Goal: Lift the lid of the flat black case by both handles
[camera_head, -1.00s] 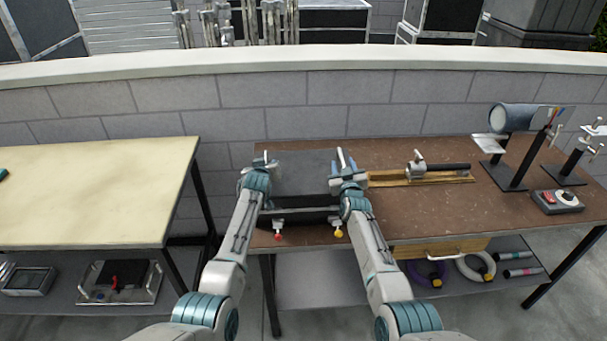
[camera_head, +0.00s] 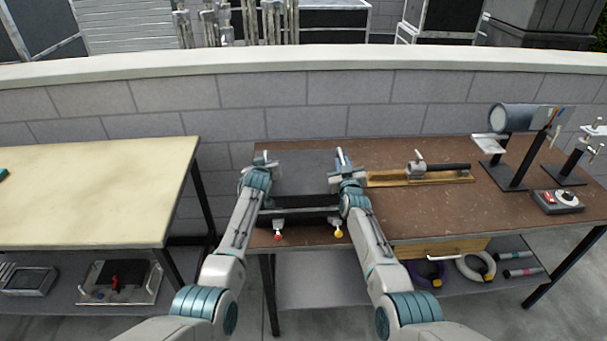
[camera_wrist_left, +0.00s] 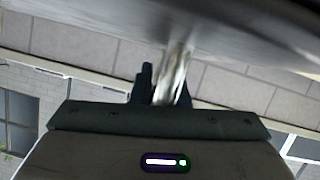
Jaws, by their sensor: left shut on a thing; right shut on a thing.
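The flat black case (camera_head: 298,218) lies near the left end of the brown workbench, its dark front showing between my arms. Its dark grey lid (camera_head: 304,172) spans between my two grippers. My left gripper (camera_head: 263,160) is at the lid's left side, shut on a handle. In the left wrist view a shiny metal handle (camera_wrist_left: 172,78) sits between the dark fingers, with the lid's dark surface (camera_wrist_left: 190,25) above. My right gripper (camera_head: 342,160) is at the lid's right side, shut on the other handle, which its fingers mostly hide. I cannot tell how large any gap under the lid is.
Right of the case, a wooden rail with a metal clamp (camera_head: 418,178) lies on the brown bench (camera_head: 440,212). Farther right are a cylinder on a stand (camera_head: 515,118) and a control box (camera_head: 557,201). A block wall (camera_head: 300,103) stands behind. A pale table (camera_head: 90,190) is at left.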

